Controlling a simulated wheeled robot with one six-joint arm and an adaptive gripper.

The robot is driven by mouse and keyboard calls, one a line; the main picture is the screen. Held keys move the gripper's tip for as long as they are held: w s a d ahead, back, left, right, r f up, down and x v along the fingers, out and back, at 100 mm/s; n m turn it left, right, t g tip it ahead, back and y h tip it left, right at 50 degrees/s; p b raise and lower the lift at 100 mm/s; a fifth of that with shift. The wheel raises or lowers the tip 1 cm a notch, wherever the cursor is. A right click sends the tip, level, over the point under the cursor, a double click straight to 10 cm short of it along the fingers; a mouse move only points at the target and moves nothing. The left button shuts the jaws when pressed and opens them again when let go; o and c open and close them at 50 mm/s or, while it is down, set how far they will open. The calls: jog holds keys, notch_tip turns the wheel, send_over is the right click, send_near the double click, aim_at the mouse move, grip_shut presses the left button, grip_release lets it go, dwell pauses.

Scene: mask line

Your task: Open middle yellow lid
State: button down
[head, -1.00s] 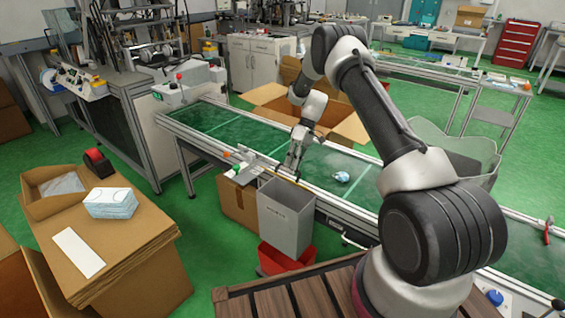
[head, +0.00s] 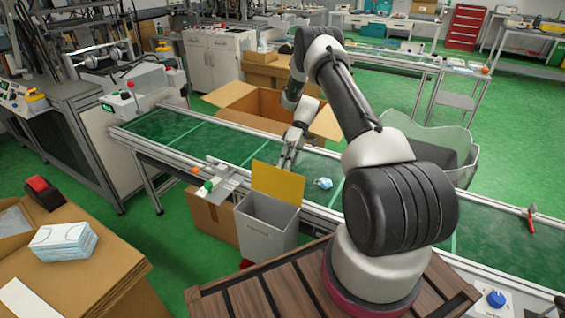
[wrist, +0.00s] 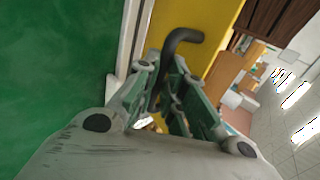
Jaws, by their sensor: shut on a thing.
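The yellow lid (head: 278,183) stands raised at the back of a grey bin (head: 268,235), its yellow face showing and the bin's mouth open. In the wrist view, the yellow panel (wrist: 208,22) fills the top middle, with a dark hooked handle (wrist: 182,37) in front of it. My gripper (head: 286,163) is behind the lid's upper edge in the head view. In the wrist view, my gripper (wrist: 162,70) is shut on the dark handle, which runs down between the fingers.
A green conveyor (head: 230,145) runs behind the bin, with a blue-white item (head: 323,183) lying on it. A large cardboard box (head: 245,103) is beyond the conveyor. A cardboard box (head: 212,217) stands left of the bin.

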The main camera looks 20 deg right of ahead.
jog(key=shift+d+f, duration=0.3)
jog(key=shift+f, duration=0.15)
jog(key=c, duration=1.5)
grip_release()
jog(key=shift+w+d, duration=0.1)
jog(key=shift+w+r, duration=0.1)
jog(key=v, duration=1.1)
jog(key=shift+d+r, duration=0.15)
jog(key=shift+r, duration=0.2)
jog(key=shift+w, duration=0.2)
